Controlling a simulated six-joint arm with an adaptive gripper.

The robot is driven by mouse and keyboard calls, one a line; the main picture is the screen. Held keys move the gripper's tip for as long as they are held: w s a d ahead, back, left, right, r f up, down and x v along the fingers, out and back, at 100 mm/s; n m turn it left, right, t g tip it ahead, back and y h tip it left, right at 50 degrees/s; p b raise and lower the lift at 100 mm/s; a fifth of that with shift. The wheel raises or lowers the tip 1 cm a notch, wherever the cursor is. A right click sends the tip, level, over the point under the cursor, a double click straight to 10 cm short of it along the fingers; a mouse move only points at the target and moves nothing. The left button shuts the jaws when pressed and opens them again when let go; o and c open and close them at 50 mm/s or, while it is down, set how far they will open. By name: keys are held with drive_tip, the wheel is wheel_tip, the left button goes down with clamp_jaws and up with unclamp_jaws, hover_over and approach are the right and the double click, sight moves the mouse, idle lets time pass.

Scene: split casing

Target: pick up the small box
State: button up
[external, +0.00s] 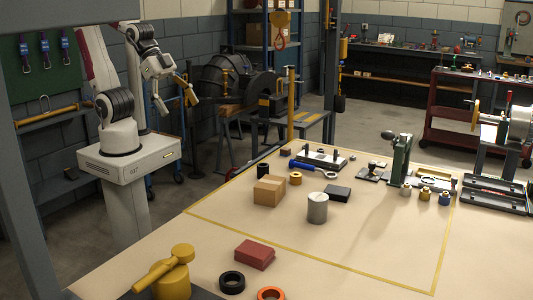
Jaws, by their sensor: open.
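A small brown cardboard box (269,191) sits closed and upright on the tan worktable, inside the yellow outline, left of a grey metal cylinder (317,208). My gripper (175,92) is at the left, raised beside my white arm on its pedestal. It is open, with nothing seen between its fingers, and is well apart from the box, up and to the left of it in the picture. The box's far and bottom faces are hidden.
A green press (400,160) stands to the right. A red block (255,254) lies in front. The table's right-front area is clear.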

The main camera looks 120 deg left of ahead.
sight(260, 181)
drive_tip(key=w+a+f+t, duration=0.1)
drive_tip(key=w+a+f, duration=0.1)
drive_tip(key=w+f, duration=0.35)
drive_tip(key=w+a+f+t, duration=0.1)
drive_tip(key=w+f+t, duration=0.15)
drive_tip(key=w, duration=0.65)
drive_tip(key=w+a+f, duration=0.1)
drive_tip(key=w+f, duration=0.1)
drive_tip(key=f, duration=0.2)
drive_tip(key=w+a+f+n+t+y, duration=0.1)
drive_tip(key=f, duration=0.2)
drive_tip(key=w+a+f+t, duration=0.1)
drive_tip(key=w+a+f, duration=0.1)
drive_tip(key=f, duration=0.2)
drive_tip(key=shift+w+f+y, duration=0.35)
drive_tip(key=shift+y, duration=0.05)
drive_tip(key=shift+s+a+f+t, duration=0.1)
drive_tip(key=shift+a+f+t, duration=0.15)
drive_tip(key=shift+f, duration=0.3)
drive_tip(key=shift+s+a+f+t, duration=0.1)
drive_tip(key=shift+a+f+t, duration=0.1)
drive_tip(key=shift+f, duration=0.3)
drive_tip(key=shift+w, duration=0.15)
drive_tip(key=shift+x, duration=1.25)
